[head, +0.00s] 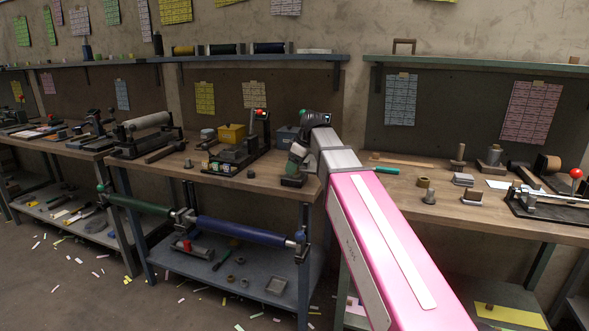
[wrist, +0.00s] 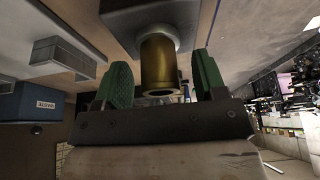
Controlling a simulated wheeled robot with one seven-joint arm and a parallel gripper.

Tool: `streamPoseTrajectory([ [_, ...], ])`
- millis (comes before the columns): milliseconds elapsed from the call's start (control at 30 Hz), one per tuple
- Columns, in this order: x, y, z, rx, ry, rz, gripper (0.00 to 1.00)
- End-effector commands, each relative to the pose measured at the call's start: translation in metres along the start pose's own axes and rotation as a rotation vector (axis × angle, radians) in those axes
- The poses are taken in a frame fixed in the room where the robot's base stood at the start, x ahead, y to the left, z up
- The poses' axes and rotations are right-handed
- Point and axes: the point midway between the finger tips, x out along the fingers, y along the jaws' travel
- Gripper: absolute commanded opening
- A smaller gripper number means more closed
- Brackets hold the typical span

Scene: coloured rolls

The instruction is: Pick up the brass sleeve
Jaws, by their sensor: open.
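The brass sleeve (wrist: 157,62) shows at the upper middle of the wrist view, a shiny golden tube with an open end toward my gripper. Its far end meets a pale collar on a dark block (wrist: 140,14). My gripper (wrist: 162,72) is open, with one green finger pad on each side of the sleeve. Gaps show between the pads and the sleeve, so they look apart from it. In the head view my gripper (head: 297,160) is low over the right end of the middle bench; I cannot make out the sleeve there.
A blue box (wrist: 35,103) and grey blocks (wrist: 65,57) lie left in the wrist view. In the head view, a yellow box (head: 232,133) and a dark machine (head: 238,152) stand left of my gripper. The right bench (head: 397,190) holds several small parts.

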Motion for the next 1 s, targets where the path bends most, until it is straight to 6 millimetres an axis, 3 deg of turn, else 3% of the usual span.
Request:
streamPoseTrajectory([
  [167, 0.0, 0.0, 0.0, 0.0, 0.0, 0.0, 0.65],
  [367, 0.0, 0.0, 0.0, 0.0, 0.0, 0.0, 0.09],
  [767, -0.003, 0.0, -0.001, 0.0, 0.0, 0.0, 0.09],
  [1000, -0.022, 0.001, -0.01, -0.001, 0.001, 0.001, 0.09],
])
